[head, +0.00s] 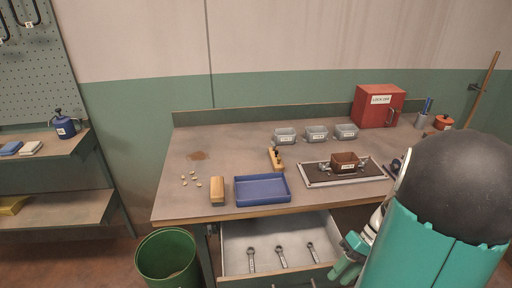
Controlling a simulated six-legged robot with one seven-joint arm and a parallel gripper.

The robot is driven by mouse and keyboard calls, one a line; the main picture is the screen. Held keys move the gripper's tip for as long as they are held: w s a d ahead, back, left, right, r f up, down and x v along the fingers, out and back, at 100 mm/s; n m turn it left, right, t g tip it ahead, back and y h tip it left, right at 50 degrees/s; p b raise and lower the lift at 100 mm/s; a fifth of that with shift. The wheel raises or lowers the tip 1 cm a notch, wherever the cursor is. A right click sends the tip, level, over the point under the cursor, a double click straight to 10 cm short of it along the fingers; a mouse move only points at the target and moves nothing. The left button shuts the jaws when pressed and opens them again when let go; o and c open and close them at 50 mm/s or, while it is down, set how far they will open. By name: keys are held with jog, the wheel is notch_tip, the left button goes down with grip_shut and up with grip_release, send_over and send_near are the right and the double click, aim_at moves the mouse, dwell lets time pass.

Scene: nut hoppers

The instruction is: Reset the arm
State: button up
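My arm, teal with a dark round joint, fills the lower right of the head view. My gripper (347,262) hangs low beside the right side of the open drawer (236,240), in front of the workbench (230,170). The gripper is small and partly covered by my own arm, so its finger gap is not clear. I see nothing plainly held in it.
Three wrenches lie in the drawer. The bench carries a blue tray (262,203), a tan block (217,190), a brown bin (344,162) on a dark-topped tray (318,183), grey hoppers (316,134) and a red cabinet (378,107). A green bucket (166,240) stands left.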

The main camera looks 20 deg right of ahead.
jog(key=w+a+r+n+t+h, duration=0.2)
jog(key=a+r+t+h, duration=0.1)
jog(key=a+r, duration=0.6)
jog(key=w+a+r+n+t+h, duration=0.1)
jog(key=w+a+r+t+h, duration=0.1)
jog(key=a+r, duration=0.6)
jog(key=w+a+h, duration=0.1)
jog(key=a+h, duration=0.1)
jog(key=a, duration=0.2)
jog(key=shift+w+r+n+t+h, duration=0.25)
jog(key=shift+r+n+t+h, duration=0.1)
jog(key=shift+n+t+h, duration=0.05)
jog(key=shift+a, duration=0.1)
